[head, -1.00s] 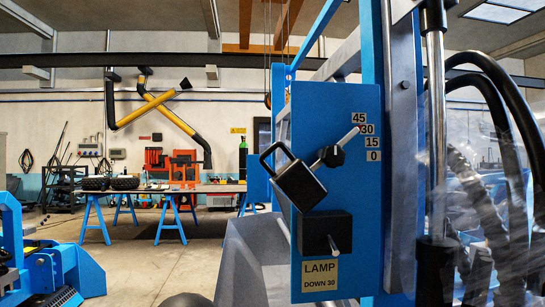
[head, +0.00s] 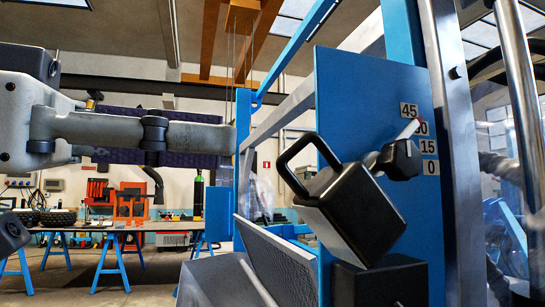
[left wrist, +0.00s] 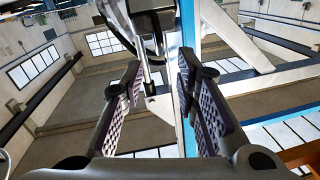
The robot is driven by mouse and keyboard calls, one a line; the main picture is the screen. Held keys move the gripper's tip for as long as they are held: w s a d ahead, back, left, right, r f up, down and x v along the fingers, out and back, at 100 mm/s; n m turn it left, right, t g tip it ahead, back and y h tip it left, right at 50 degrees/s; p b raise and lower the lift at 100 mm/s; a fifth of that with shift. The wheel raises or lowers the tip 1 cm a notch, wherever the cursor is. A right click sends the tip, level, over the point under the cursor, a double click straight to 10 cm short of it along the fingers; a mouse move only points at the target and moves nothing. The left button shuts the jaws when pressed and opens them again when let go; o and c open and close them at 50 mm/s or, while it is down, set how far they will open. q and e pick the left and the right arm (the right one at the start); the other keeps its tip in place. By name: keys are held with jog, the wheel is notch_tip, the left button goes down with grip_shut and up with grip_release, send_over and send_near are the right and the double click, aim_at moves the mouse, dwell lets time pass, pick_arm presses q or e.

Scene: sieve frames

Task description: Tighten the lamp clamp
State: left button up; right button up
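The black box-shaped lamp (head: 352,213) with a loop handle (head: 290,165) hangs tilted in front of a blue panel (head: 355,110). Behind it, a black knob (head: 400,160) sits on the panel. My right gripper does not show.
A second black box (head: 380,282) is on the panel below the lamp, cut off by the frame. A grey tray-like chute (head: 215,280) is left of the panel. A blue post (head: 246,170) and chrome rods (head: 520,90) flank it. Workbenches (head: 110,227) stand far behind.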

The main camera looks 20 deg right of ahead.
aim_at(294, 146)
pick_arm(q)
jog(key=d, duration=0.5)
jog(key=w+d+p, duration=0.1)
jog(key=d, duration=0.1)
jog(key=shift+d+r, duration=0.15)
jog(key=shift+d, duration=0.2)
jog(key=shift+w+d, duration=0.15)
jog(key=shift+d, duration=0.35)
grip_shut()
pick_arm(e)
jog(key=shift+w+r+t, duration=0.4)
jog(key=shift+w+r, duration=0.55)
pick_arm(q)
jog(key=shift+w, duration=0.15)
